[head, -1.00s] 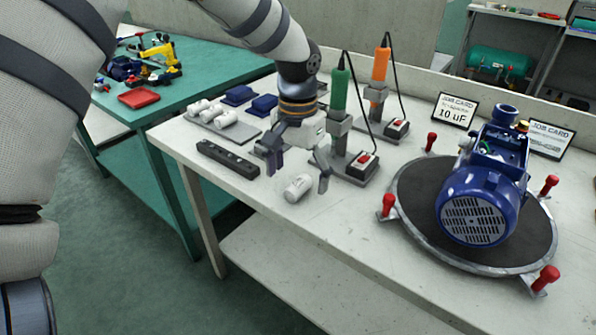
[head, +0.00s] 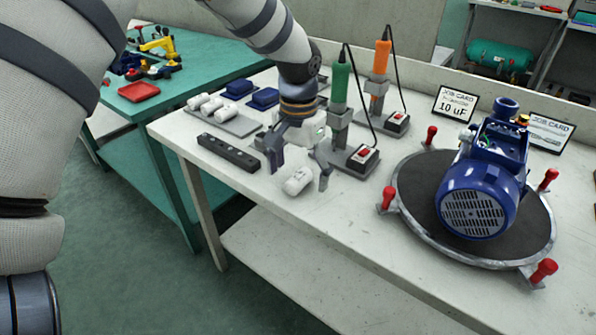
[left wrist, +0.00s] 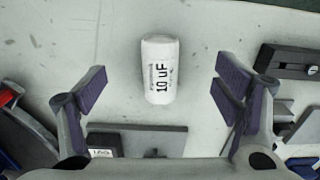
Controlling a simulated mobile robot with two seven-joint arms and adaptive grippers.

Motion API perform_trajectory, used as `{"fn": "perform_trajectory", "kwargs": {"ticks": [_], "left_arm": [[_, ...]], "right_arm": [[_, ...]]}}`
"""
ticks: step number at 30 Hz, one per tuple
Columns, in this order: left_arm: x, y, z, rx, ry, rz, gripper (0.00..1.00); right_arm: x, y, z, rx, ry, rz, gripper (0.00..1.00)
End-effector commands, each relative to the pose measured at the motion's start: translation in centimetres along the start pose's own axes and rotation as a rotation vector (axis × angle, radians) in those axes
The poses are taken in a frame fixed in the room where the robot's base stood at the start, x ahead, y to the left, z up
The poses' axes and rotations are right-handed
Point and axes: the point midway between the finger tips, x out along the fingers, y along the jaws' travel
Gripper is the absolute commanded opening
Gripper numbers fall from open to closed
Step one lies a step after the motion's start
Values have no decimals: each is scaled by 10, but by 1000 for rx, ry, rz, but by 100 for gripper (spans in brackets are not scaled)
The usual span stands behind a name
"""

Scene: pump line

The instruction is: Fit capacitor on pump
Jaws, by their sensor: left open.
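A white cylindrical capacitor (head: 297,181) lies on the bench near its front edge. In the left wrist view the capacitor (left wrist: 160,70) reads 10 uF and lies between and ahead of the fingers. My left gripper (head: 298,172) is open around or just above it; I cannot tell whether a finger touches it. It also shows in the left wrist view (left wrist: 161,92), fingers spread and empty. The blue pump (head: 482,190) stands on a round dark turntable (head: 418,200) at the right, its top box open. A job card (head: 455,104) behind it reads 10 uF. My right gripper is not in view.
Several white capacitors (head: 212,105) lie on a grey tray left of the gripper. A black bar (head: 228,152) lies in front of them. Green (head: 340,88) and orange (head: 380,62) handled tools stand upright behind the gripper. Red knobs (head: 386,198) ring the turntable.

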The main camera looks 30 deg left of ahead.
Motion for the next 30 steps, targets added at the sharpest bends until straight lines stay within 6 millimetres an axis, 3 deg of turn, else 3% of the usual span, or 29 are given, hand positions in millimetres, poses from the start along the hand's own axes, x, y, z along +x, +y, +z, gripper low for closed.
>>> {"fn": "perform_trajectory", "kwargs": {"ticks": [1, 9, 11, 16, 30], "left_arm": [[1, 0, 0, 0, -1, 0, 77], [1, 0, 0, 0, -1, 0, 15], [1, 0, 0, 0, -1, 0, 5], [-1, 0, 0, 0, 0, 0, 4], [-33, 0, 0, 0, 4, -1, 4]], "right_arm": [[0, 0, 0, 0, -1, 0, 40], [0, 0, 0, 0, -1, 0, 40], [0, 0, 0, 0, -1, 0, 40], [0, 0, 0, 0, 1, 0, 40], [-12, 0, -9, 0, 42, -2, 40]]}}
